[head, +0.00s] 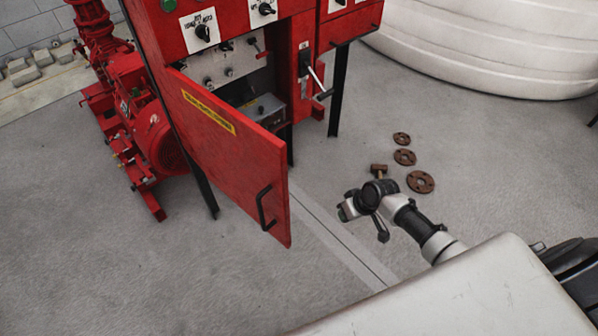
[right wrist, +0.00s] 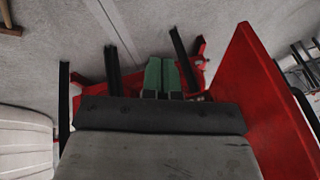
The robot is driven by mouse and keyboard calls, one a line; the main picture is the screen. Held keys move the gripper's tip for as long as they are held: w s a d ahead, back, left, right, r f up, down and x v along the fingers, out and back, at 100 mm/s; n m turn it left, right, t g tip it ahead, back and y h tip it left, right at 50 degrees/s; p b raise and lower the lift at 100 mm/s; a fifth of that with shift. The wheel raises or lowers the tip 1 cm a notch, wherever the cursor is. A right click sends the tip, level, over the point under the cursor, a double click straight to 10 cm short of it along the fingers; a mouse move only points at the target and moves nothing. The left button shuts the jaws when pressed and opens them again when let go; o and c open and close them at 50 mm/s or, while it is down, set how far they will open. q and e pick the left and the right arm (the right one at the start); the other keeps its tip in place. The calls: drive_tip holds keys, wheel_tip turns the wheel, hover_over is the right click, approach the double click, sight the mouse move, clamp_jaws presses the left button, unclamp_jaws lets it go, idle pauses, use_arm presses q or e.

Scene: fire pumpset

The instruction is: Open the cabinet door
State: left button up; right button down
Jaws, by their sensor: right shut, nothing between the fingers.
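The red cabinet (head: 150,30) stands at the upper middle of the head view. Its door (head: 220,145) hangs open, swung out toward me, with a yellow label and a black handle (head: 263,208) near its free edge. Switches and a grey box (head: 262,108) show inside. In the right wrist view the door (right wrist: 275,100) rises as a red panel at the right. My right gripper (head: 343,212) is apart from the door, to the right of the handle; its green fingers (right wrist: 164,76) are together and empty. My left gripper is not in view.
Several rusty flanges and fittings (head: 420,182) lie on the floor beyond my right arm. A red pump (head: 140,125) stands left of the cabinet. A large white tank (head: 490,45) is at the back right. The floor before the door is clear.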

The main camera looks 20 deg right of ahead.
drive_tip(key=w+a+r+n+g+y+p, duration=0.1)
drive_tip(key=a+r+n+y, duration=0.15)
drive_tip(key=r, duration=1.15)
drive_tip(key=w+a+r+n+g+y+p, duration=0.1)
drive_tip(key=a+r+n+p, duration=0.15)
drive_tip(key=r, duration=1.05)
use_arm(q)
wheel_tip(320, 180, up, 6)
drive_tip(key=p, duration=0.1)
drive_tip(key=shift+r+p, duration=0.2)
drive_tip(key=shift+p, duration=0.2)
use_arm(e)
drive_tip(key=a+f, duration=0.8)
drive_tip(key=a, duration=0.1)
drive_tip(key=shift+s+a+n, duration=0.15)
drive_tip(key=shift+s+n, duration=0.15)
drive_tip(key=shift+s, duration=0.1)
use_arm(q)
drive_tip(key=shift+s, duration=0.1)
